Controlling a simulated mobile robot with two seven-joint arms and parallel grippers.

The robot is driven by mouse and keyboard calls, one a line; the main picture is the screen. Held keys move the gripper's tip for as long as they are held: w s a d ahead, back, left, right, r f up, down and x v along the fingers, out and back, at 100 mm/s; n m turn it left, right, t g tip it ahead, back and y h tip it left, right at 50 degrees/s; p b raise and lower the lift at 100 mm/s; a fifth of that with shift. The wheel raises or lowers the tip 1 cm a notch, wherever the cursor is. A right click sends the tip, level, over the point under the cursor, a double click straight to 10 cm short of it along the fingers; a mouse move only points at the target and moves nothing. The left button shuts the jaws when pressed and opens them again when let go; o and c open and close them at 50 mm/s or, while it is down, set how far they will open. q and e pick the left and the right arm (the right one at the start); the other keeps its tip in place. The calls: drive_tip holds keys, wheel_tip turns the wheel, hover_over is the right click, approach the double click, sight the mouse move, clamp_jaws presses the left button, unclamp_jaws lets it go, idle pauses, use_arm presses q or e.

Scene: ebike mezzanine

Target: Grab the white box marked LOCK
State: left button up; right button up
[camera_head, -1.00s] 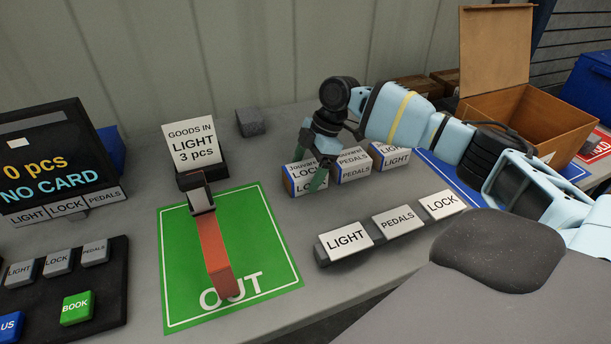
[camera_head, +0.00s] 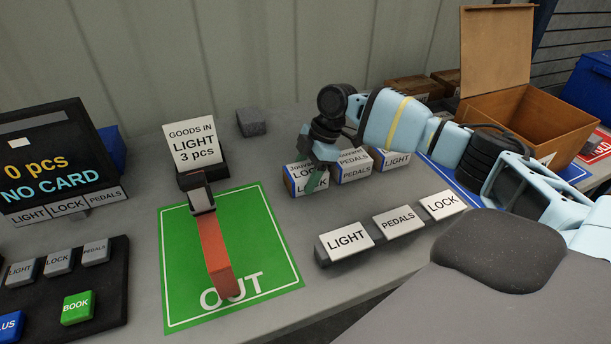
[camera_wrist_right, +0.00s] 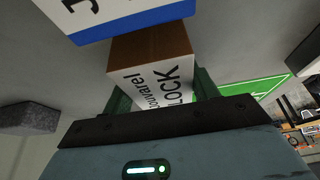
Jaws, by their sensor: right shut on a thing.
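The white box marked LOCK (camera_head: 296,176) stands at the left end of a row of three boxes on the grey table. My right gripper (camera_head: 313,180) reaches down over it and is shut on it. In the right wrist view the LOCK box (camera_wrist_right: 155,68), with its brown side and white label, sits between the green fingers. The gripper partly covers the box in the head view. The box still appears to be at table level. My left gripper is not in view.
The PEDALS box (camera_head: 353,168) and LIGHT box (camera_head: 391,159) stand just right of it. In front are label blocks (camera_head: 346,238). A green OUT mat (camera_head: 180,285) with a red strip (camera_head: 215,255) lies left. An open carton (camera_head: 520,125) stands at the right.

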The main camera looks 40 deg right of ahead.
sight(306, 169)
drive_tip(key=shift+r, duration=0.15)
wheel_tip(306, 169, up, 10)
drive_tip(key=shift+f, duration=0.1)
idle(0.3)
